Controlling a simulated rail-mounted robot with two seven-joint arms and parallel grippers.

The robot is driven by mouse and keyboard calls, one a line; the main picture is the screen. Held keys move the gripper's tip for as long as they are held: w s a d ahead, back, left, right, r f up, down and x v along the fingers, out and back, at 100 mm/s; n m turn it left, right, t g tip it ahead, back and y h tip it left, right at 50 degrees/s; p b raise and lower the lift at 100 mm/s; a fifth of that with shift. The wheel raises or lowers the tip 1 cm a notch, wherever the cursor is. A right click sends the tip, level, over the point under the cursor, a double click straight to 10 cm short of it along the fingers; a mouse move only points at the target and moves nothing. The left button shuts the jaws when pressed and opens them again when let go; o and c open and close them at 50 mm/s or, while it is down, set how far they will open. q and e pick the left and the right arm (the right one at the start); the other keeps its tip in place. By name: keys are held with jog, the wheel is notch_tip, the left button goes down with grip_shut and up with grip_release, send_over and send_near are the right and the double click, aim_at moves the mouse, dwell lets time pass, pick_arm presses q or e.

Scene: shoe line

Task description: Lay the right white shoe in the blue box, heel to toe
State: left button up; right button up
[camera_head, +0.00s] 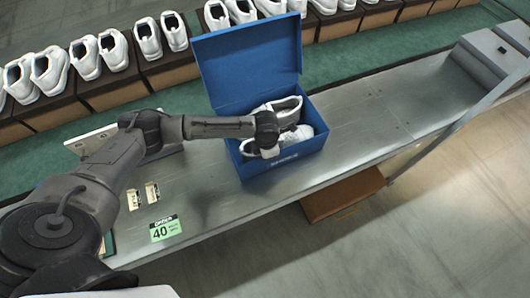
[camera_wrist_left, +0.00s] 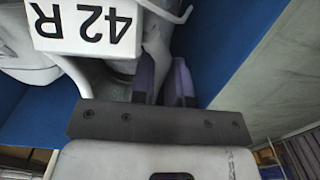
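The blue box (camera_head: 245,172) stands open on the grey bench, its lid (camera_head: 250,65) raised at the back. White shoes (camera_head: 287,108) lie inside it, partly hidden by my left gripper (camera_head: 268,143), which is down at the box's left part. In the left wrist view a white shoe carries a tag (camera_wrist_left: 85,25) reading 42 R, upside down. The fingers of my left gripper (camera_wrist_left: 165,82) are close together with a pale edge of the shoe (camera_wrist_left: 156,45) between them. Blue box wall (camera_wrist_left: 225,45) shows beside them. My right gripper is not in view.
Several pairs of white shoes (camera_head: 87,55) stand on brown boxes along the back. A green card marked 40 (camera_head: 166,229) lies at the bench's front left. A brown box (camera_head: 342,194) is below the bench. The bench (camera_head: 390,115) is clear right of the box.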

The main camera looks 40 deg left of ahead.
pick_arm(q)
jog(key=shift+o, duration=0.8)
jog(key=shift+s+a+f, duration=0.2)
jog(key=shift+f, duration=0.4)
jog(key=shift+s+a+f, duration=0.2)
jog(key=shift+f, duration=0.4)
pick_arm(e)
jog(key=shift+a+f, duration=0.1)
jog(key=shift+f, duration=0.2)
pick_arm(q)
jog(key=shift+r, duration=0.2)
jog(key=shift+o, duration=0.4)
jog(key=r, duration=0.3)
jog(key=w+r+p, duration=0.1)
jog(key=shift+d+r, duration=0.15)
jog(key=shift+d, duration=0.2)
notch_tip(320, 180, up, 12)
jog(key=p, duration=0.1)
jog(key=shift+s+f+p, duration=0.15)
jog(key=shift+f+p, duration=0.05)
jog(key=shift+p, duration=0.2)
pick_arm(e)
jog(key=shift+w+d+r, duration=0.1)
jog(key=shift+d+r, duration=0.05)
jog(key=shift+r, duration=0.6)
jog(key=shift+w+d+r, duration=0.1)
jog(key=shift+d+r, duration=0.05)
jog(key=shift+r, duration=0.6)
pick_arm(q)
jog(key=shift+a, duration=0.1)
